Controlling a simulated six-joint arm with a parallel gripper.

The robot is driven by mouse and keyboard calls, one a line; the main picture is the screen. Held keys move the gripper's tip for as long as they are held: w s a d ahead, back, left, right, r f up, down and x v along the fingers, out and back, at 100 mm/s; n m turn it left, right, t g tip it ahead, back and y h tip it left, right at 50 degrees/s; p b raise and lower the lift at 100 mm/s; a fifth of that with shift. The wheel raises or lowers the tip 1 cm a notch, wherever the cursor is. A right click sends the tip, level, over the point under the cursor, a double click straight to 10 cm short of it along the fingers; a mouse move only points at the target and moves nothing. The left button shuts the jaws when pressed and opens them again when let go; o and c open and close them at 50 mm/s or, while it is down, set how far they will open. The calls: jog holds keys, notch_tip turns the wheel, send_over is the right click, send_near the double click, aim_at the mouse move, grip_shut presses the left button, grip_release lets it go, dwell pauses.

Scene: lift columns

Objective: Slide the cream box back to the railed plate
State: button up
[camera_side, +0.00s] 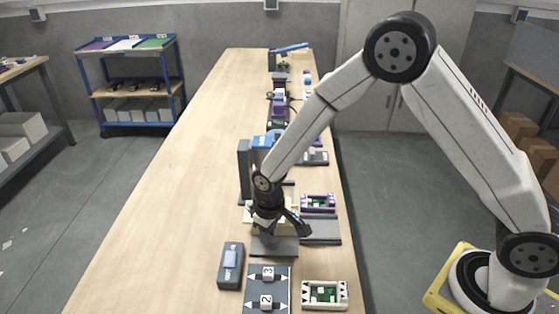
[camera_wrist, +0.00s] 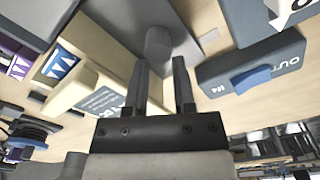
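My gripper (camera_side: 268,226) points down over the work; in the wrist view its two fingers (camera_wrist: 161,92) are apart with nothing clearly gripped between them. A grey round knob (camera_wrist: 158,42) shows just beyond the fingertips, on a grey plate (camera_wrist: 185,28). A cream box (camera_wrist: 62,92) with a blue, white-marked face lies left of the fingers, apart from them. In the side view my gripper mostly hides the cream parts behind it (camera_side: 249,217). Grey plates show in front of the gripper (camera_side: 275,249) and to its right (camera_side: 322,231); I cannot tell which has rails.
A purple tray (camera_side: 318,203) stands to the right. A dark box with a blue button (camera_side: 230,266) is close by at front left; another cream tray (camera_side: 325,295) is at front right. A dark column (camera_side: 244,172) rises behind the gripper. The table's left side is clear.

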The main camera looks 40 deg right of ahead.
jog(key=shift+s+d+f, duration=0.25)
jog(key=shift+s+f, duration=0.4)
jog(key=shift+w+r, duration=0.1)
jog(key=shift+r, duration=2.95)
jog(key=s+d+r+m+t, duration=0.2)
jog(key=s+d+r, duration=0.5)
jog(key=s+d, duration=0.4)
jog(key=shift+s+d+m, duration=0.3)
jog(key=shift+s+m, duration=0.2)
jog(key=shift+s, duration=0.5)
